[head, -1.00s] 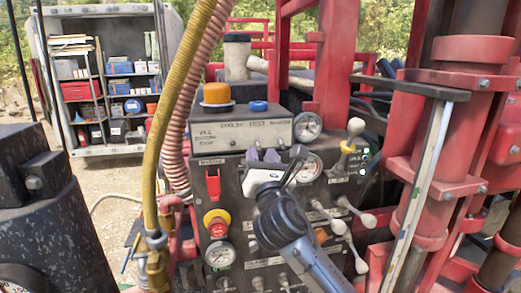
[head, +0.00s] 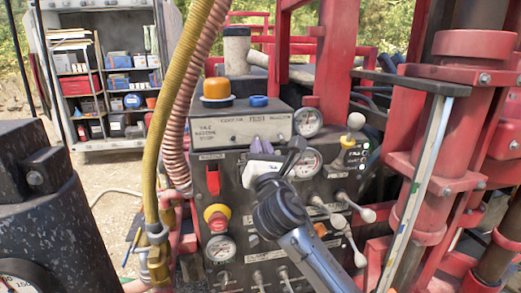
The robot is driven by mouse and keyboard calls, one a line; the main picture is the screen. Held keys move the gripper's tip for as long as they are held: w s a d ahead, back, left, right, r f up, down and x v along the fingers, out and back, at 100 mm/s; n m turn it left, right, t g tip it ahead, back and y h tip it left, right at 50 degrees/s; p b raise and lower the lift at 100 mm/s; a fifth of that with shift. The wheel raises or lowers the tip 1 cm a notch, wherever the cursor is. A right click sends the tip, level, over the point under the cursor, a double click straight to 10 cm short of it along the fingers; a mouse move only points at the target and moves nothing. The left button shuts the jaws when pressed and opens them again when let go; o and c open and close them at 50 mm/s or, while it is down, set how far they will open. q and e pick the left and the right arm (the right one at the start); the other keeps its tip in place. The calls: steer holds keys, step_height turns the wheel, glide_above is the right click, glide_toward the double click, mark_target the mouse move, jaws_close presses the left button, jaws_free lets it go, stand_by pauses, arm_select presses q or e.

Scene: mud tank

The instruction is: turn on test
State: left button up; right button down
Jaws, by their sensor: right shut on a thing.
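A dark control panel (head: 205,165) stands ahead of me, with a labelled grey box (head: 222,130) on its top. My right gripper (head: 262,148) reaches up from the lower right to just below the front edge of that box. Purple-grey tips show above its white body, beside a dark upright piece. It is shut on a small control at the panel, which is mostly hidden behind it. My left gripper is out of view.
An orange dome (head: 216,89) and a blue cap (head: 259,101) sit on the box. A red-and-yellow knob (head: 217,217), gauges (head: 307,163) and several white-knobbed levers (head: 368,215) surround the gripper. Yellow and pink hoses (head: 174,130) hang at left; a red mast (head: 425,165) stands at right.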

steer(key=r+g+p, duration=0.1)
steer(key=p, duration=0.2)
steer(key=g+p, duration=0.1)
steer(key=p, duration=0.3)
steer(key=shift+s+d+r+g+h, duration=0.1)
steer(key=shift+r+g+h, duration=0.2)
steer(key=shift+r+g, duration=0.1)
steer(key=shift+g, duration=0.4)
steer(key=g, duration=0.2)
steer(key=r+g+h, duration=0.1)
steer(key=g, duration=0.1)
steer(key=shift+g, duration=0.3)
steer(key=shift+r+g, duration=0.2)
steer(key=shift+g, duration=0.3)
steer(key=c, duration=1.2)
jaws_free()
steer(key=shift+w, duration=0.2)
